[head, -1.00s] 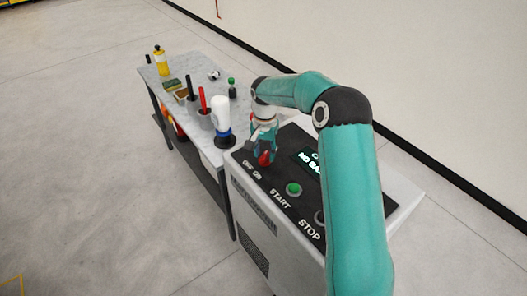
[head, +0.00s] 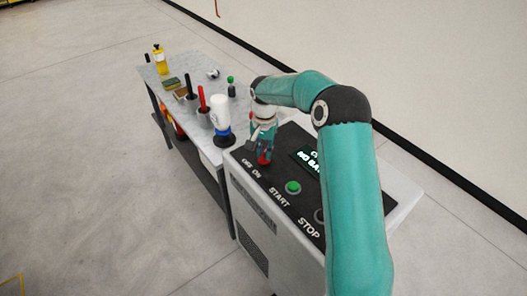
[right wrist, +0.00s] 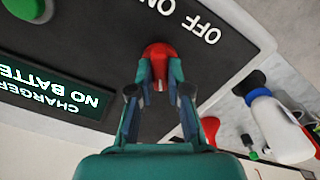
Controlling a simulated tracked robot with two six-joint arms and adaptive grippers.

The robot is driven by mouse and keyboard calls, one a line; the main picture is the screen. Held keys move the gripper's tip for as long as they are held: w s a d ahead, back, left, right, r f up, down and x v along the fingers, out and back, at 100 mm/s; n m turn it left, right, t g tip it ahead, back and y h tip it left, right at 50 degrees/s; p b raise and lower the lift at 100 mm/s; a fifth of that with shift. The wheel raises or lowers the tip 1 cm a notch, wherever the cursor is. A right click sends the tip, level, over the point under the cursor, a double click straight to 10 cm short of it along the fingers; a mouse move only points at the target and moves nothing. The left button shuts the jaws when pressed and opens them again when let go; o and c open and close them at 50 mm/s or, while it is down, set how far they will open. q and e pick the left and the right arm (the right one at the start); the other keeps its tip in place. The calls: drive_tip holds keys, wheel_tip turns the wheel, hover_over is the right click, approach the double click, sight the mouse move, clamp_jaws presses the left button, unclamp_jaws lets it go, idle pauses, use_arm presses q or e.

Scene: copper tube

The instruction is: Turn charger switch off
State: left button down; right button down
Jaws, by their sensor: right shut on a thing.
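The charger (head: 243,192) is a white cabinet with a dark sloped top panel. Its red switch knob (head: 265,159) sits by the OFF and ON labels at the far left of the panel. In the right wrist view the red knob (right wrist: 158,53) is between the fingertips, beside the OFF and ON lettering. My right gripper (right wrist: 159,72) is shut on this knob, coming down from above. In the head view my right gripper (head: 263,150) partly hides the knob. Whether the knob points to OFF or ON is not clear. My left gripper is not in view.
A green START button (head: 293,187) and a STOP button lie nearer on the panel, beside a lit display (head: 305,158). A table (head: 197,67) adjoins the charger, holding a white-and-blue bottle (head: 221,113), red and black handled tools and a yellow bottle (head: 160,60).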

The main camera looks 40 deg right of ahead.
sight(264, 153)
drive_tip(key=n+b, duration=0.1)
drive_tip(key=n, duration=0.4)
drive_tip(key=shift+w+n, duration=0.1)
drive_tip(key=shift+n, duration=0.2)
drive_tip(key=n, duration=0.6)
drive_tip(key=shift+r, duration=0.15)
idle(0.4)
drive_tip(key=c, duration=1.1)
unclamp_jaws()
wheel_tip(264, 153, up, 12)
drive_tip(key=shift+f, duration=0.15)
